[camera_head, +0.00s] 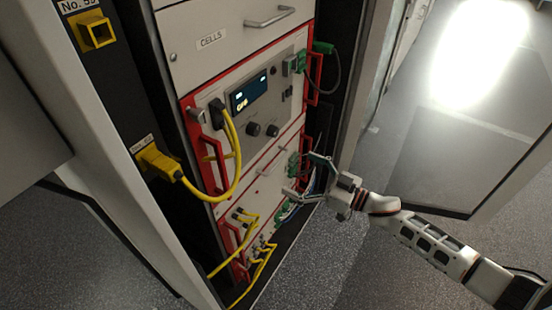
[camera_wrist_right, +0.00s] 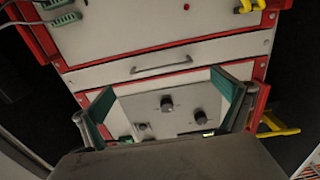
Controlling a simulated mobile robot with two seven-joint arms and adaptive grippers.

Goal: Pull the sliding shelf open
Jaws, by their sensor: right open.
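The sliding shelf (camera_head: 272,176) is a pale, shallow front with a small metal handle, set in the rack below the display unit. In the right wrist view, the shelf front (camera_wrist_right: 215,55) spans the picture and its handle (camera_wrist_right: 160,66) shows whole. My right gripper (camera_head: 305,177) is open and empty, in front of the rack's lower right side. In the wrist view the right gripper (camera_wrist_right: 163,88) has its fingers spread wide, with the handle lying beyond the gap between the tips. It does not grip the handle. My left gripper is not in view.
The display unit (camera_head: 262,95) has red side handles and knobs. A CELLS drawer (camera_head: 225,40) is above it. An open door (camera_head: 460,150) stands right; grey floor (camera_head: 390,270) is clear below.

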